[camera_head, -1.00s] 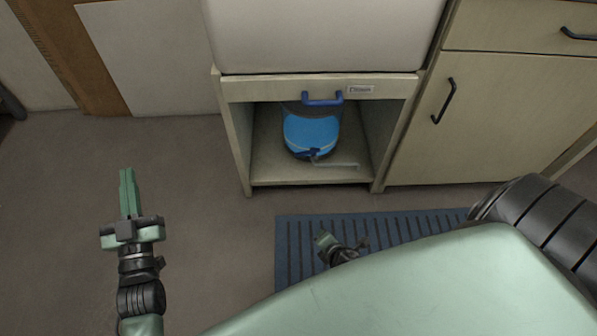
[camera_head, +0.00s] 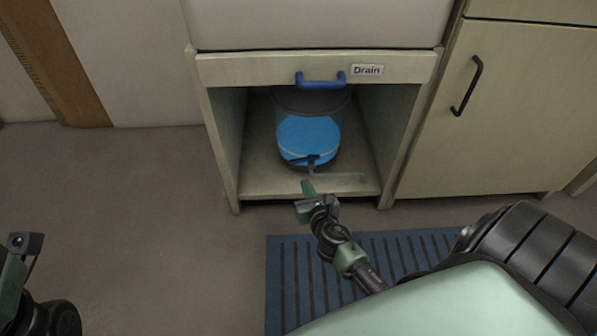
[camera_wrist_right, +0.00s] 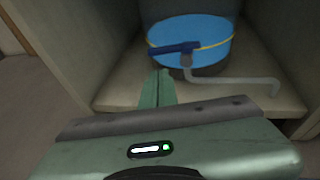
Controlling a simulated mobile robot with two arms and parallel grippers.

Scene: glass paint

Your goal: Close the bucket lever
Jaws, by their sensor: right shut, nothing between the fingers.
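A blue bucket (camera_head: 308,135) with a yellow line around it stands inside the open cabinet; it also shows in the right wrist view (camera_wrist_right: 205,32). On its front is a dark blue lever (camera_wrist_right: 174,48), small in the head view (camera_head: 313,160). In the wrist view the lever lies sideways, pointing left. A grey bent spout (camera_wrist_right: 235,82) runs from below it to the right. My right gripper (camera_head: 308,187) is shut and empty, just in front of the cabinet floor. In the wrist view its fingertips (camera_wrist_right: 160,76) are below the lever, apparently apart from it. My left arm is partly in view at lower left.
The cabinet's side walls (camera_head: 222,135) and front lip (camera_head: 275,187) frame the bucket. Above hangs a rail labelled "Drain" with a blue handle (camera_head: 321,82). A closed cupboard (camera_head: 510,110) stands at right. A blue slatted mat (camera_head: 300,262) lies on the floor; the floor at left is clear.

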